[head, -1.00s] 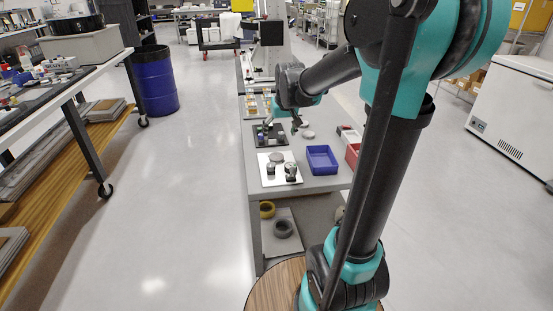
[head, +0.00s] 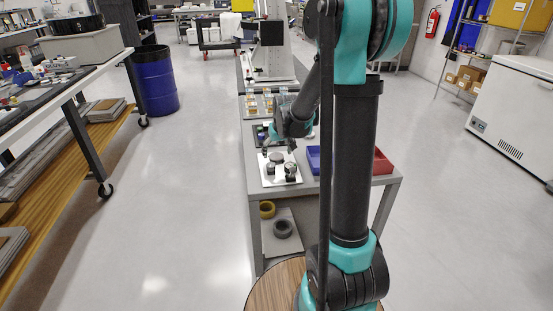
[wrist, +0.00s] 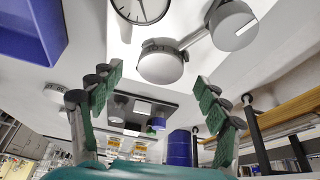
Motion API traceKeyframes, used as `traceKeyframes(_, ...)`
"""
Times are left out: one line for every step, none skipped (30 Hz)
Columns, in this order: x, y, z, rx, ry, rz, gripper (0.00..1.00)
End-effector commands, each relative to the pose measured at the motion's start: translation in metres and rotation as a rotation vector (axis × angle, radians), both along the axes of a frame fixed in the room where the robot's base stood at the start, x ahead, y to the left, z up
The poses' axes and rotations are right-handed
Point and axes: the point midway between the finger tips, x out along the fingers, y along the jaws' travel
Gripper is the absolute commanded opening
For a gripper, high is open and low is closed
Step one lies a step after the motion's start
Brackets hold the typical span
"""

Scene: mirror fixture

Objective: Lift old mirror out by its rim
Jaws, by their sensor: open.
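A white plate (head: 281,181) lies near the front of the grey bench, with a grey disc (head: 276,157) and two dark round-topped pieces (head: 290,169) on it. In the wrist view the plate carries a pale disc with dark lines (wrist: 140,9), cut by the top edge, and two round grey pieces (wrist: 162,64) joined by a rod. I cannot tell for sure which is the old mirror. My gripper (head: 279,147) hangs over the far side of the plate. In the wrist view its green-padded fingers (wrist: 158,77) stand wide apart with nothing between them.
A blue bin (head: 313,160) and a red bin (head: 382,162) stand right of the plate, partly behind my arm. A dark tray with small items (wrist: 140,111) lies beyond the plate. Rings (head: 283,229) rest on the lower shelf.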

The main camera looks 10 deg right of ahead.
Motion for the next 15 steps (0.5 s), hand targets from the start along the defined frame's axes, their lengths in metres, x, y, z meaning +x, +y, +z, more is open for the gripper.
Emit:
traceKeyframes(0.003,0.001,-0.005,0.000,0.000,0.000,0.76)
traceKeyframes(0.004,0.001,-0.008,0.000,0.000,0.000,0.76)
traceKeyframes(0.005,0.001,-0.011,0.000,0.000,0.000,0.76)
traceKeyframes(0.005,0.001,-0.012,0.000,0.000,0.000,0.76)
traceKeyframes(0.006,0.001,-0.013,0.000,0.000,0.000,0.76)
traceKeyframes(0.006,0.001,-0.015,0.000,0.000,0.000,0.76)
traceKeyframes(0.007,0.001,-0.015,0.000,0.000,0.000,0.76)
traceKeyframes(0.007,0.001,-0.015,0.000,0.000,0.000,0.76)
traceKeyframes(0.006,0.001,-0.016,0.000,0.000,0.001,0.76)
traceKeyframes(0.006,0.001,-0.015,0.000,0.000,0.001,0.76)
traceKeyframes(0.006,0.001,-0.015,0.000,0.000,0.001,0.76)
traceKeyframes(0.006,0.001,-0.015,0.000,0.000,0.001,0.76)
traceKeyframes(0.006,0.001,-0.015,0.000,0.000,0.001,0.76)
traceKeyframes(0.006,0.001,-0.015,0.000,0.000,0.001,0.74)
traceKeyframes(0.006,0.001,-0.015,0.000,0.000,0.001,0.69)
